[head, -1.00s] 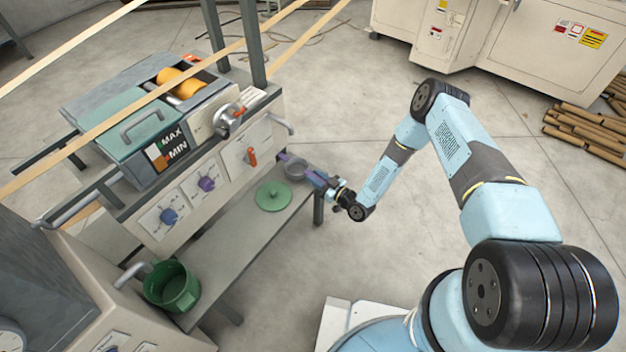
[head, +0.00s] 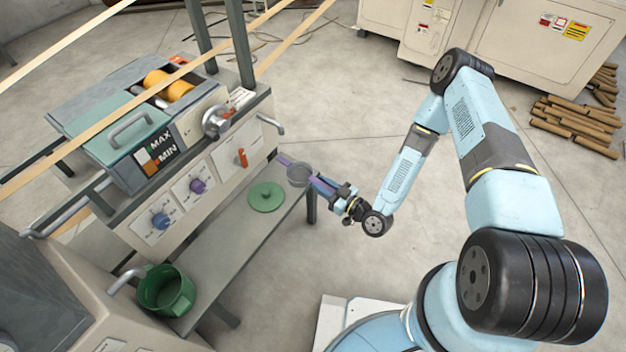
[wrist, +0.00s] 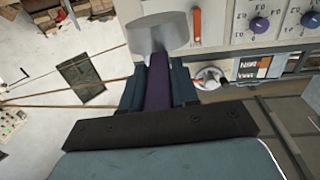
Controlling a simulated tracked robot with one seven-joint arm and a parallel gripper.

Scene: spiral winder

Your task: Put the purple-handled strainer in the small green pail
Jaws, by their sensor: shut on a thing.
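The purple-handled strainer (head: 298,174) has a grey bowl and shows near the right end of the bench. My gripper (head: 330,187) is shut on its purple handle. In the wrist view the handle (wrist: 158,82) lies between my two fingers (wrist: 158,90), with the grey bowl (wrist: 160,32) beyond them. The strainer appears to be held above the bench end. The small green pail (head: 166,290) stands open at the near left end of the bench, well away from my gripper. Its inside looks empty from here, though its bottom is dark.
A green round lid (head: 265,196) lies on the grey bench (head: 217,246) between strainer and pail. The machine panel (head: 200,183) with knobs and a red lever rises behind the bench. Tan strips (head: 130,98) cross above the machine. Open floor lies right of the bench.

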